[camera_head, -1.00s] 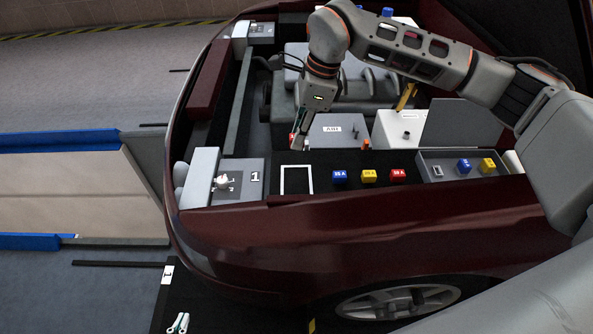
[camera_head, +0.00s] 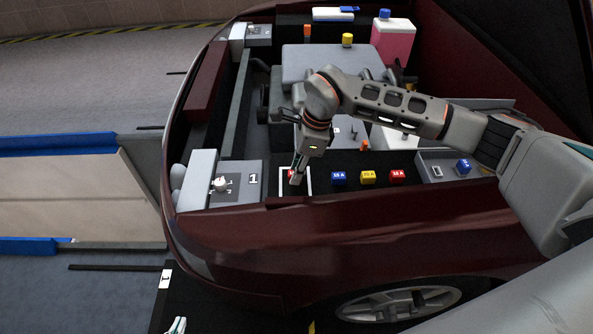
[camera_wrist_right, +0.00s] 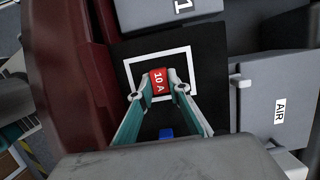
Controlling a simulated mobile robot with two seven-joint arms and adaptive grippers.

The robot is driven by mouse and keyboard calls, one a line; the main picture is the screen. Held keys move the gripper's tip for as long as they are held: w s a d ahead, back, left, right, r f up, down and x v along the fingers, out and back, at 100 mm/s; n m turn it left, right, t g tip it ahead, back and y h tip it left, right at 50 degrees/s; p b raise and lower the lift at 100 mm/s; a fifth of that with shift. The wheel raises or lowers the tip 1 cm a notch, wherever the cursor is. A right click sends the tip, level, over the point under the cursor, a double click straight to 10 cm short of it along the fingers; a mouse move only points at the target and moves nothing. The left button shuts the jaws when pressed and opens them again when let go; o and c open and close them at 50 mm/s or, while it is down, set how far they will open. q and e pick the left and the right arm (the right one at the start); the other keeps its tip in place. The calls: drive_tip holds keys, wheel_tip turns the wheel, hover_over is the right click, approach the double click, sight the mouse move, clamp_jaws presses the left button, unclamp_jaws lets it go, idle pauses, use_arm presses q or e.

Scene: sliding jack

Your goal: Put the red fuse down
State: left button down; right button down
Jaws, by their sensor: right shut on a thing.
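The red fuse (camera_head: 291,174), marked 10 A in the right wrist view (camera_wrist_right: 158,80), is between the fingers of my right gripper (camera_head: 296,180). My right gripper (camera_wrist_right: 159,90) is shut on it. The fuse is over or in the white square outline (camera_head: 310,182) on the black panel; the outline also shows in the right wrist view (camera_wrist_right: 157,54). I cannot tell whether the fuse touches the panel.
Blue (camera_head: 339,178), yellow (camera_head: 368,177) and red (camera_head: 397,177) fuses stand in a row right of the square. A grey switch box (camera_head: 236,181) marked 1 is left of the square. The AIR box (camera_wrist_right: 268,100) is close by.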

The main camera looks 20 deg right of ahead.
drive_tip(key=shift+f, duration=0.2)
drive_tip(key=c, duration=1.9)
unclamp_jaws()
drive_tip(key=shift+r, duration=0.1)
drive_tip(key=shift+r, duration=0.25)
drive_tip(key=v, duration=1.1)
drive_tip(key=shift+d+r+p, duration=0.2)
drive_tip(key=shift+r+p, duration=0.15)
drive_tip(key=shift+r, duration=0.05)
